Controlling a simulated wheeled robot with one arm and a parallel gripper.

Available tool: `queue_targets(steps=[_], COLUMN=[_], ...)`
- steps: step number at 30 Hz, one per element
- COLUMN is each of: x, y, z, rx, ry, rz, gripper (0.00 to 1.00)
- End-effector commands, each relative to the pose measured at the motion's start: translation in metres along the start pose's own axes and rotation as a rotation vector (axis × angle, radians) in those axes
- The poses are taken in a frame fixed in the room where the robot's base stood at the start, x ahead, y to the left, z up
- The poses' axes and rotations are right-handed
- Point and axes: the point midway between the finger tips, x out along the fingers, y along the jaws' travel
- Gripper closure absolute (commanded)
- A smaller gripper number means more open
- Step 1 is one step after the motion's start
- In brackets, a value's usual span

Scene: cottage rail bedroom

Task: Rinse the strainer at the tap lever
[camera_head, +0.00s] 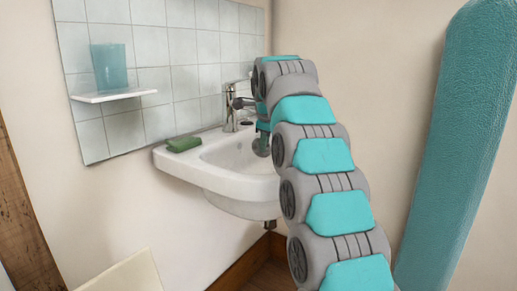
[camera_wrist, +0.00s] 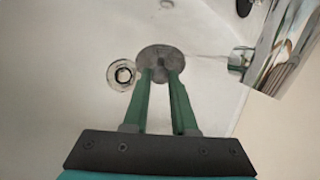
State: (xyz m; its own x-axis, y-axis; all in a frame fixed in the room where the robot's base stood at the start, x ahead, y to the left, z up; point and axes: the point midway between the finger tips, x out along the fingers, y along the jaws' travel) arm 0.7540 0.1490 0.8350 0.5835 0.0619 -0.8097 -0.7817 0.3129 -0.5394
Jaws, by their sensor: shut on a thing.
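The strainer (camera_wrist: 162,57) is a small round dark-grey disc in the wrist view. My gripper (camera_wrist: 161,76) is shut on its near edge with two green fingers and holds it over the white basin (camera_head: 228,162). The chrome tap (camera_head: 236,104) stands at the back of the basin; in the wrist view its spout (camera_wrist: 238,60) is just right of the strainer. A thin pale streak, like water, runs from the spout to the strainer's right edge. My arm hides part of the basin in the head view, and the tap lever is hard to make out.
The drain (camera_wrist: 122,74) is left of the strainer. A green soap or sponge (camera_head: 184,144) lies on the basin's left rim. A blue cup (camera_head: 110,67) stands on a white shelf (camera_head: 113,96) against the tiled wall. A tall teal padded shape (camera_head: 462,150) is at right.

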Motion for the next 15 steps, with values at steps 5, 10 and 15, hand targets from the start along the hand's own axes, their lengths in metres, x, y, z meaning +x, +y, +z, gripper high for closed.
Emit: queue_targets(steps=[5, 10, 15], x=[0.0001, -0.0003, -0.0016], y=[-0.0003, 0.0012, 0.0054], z=[-0.0003, 0.0011, 0.0046], rx=[0.0, 0.0, -0.001], ry=[0.0, -0.001, -0.001], rz=[0.0, 0.0, 0.0], gripper=[1.0, 1.0, 1.0])
